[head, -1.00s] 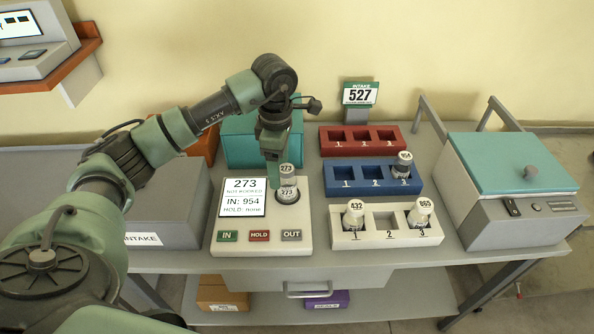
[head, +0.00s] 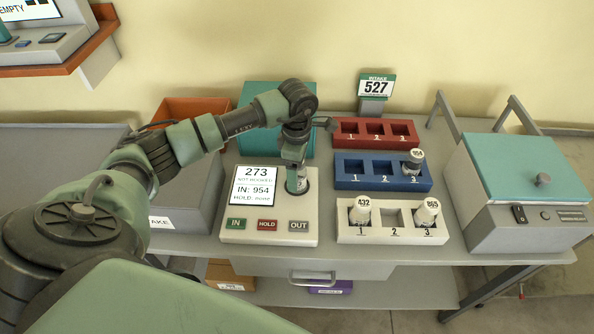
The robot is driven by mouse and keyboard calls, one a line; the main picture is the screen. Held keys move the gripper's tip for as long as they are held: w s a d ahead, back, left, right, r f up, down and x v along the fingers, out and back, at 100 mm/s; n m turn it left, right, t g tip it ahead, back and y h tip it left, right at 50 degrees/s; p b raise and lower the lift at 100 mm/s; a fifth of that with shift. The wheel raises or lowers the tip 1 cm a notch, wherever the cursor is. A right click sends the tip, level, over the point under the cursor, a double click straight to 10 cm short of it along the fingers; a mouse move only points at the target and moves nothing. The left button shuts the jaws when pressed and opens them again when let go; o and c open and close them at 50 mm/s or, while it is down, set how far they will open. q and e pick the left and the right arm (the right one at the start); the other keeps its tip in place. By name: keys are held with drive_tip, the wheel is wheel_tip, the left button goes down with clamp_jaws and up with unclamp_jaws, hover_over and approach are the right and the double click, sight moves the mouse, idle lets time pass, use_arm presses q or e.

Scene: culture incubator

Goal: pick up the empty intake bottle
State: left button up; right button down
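My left gripper (head: 293,164) points down over the reader's round well, right at a small bottle (head: 299,184). The fingers and wrist hide most of this bottle, including its cap, so I cannot tell whether they are closed on it. The reader (head: 268,240) shows 273, IN: 954 and HOLD: none. A grey-capped bottle labelled 954 (head: 412,164) stands in slot 3 of the blue rack. White-capped bottles 432 (head: 362,211) and 865 (head: 427,212) stand in slots 1 and 3 of the white rack. My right gripper is not in view.
The red rack (head: 374,146) is empty, as are slots 1 and 2 of the blue rack (head: 384,183) and slot 2 of the white rack (head: 397,236). An INTAKE 527 sign (head: 375,87) stands behind. A teal-lidded machine (head: 511,190) is at right, a grey bin (head: 75,165) at left.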

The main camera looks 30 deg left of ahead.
use_arm(q)
drive_tip(key=c, duration=1.4)
drive_tip(key=shift+r, duration=0.1)
drive_tip(key=shift+r, duration=0.45)
wheel_tip(320, 180, up, 12)
drive_tip(key=b, duration=0.4)
drive_tip(key=shift+a+r, duration=0.1)
drive_tip(key=shift+r, duration=3.4)
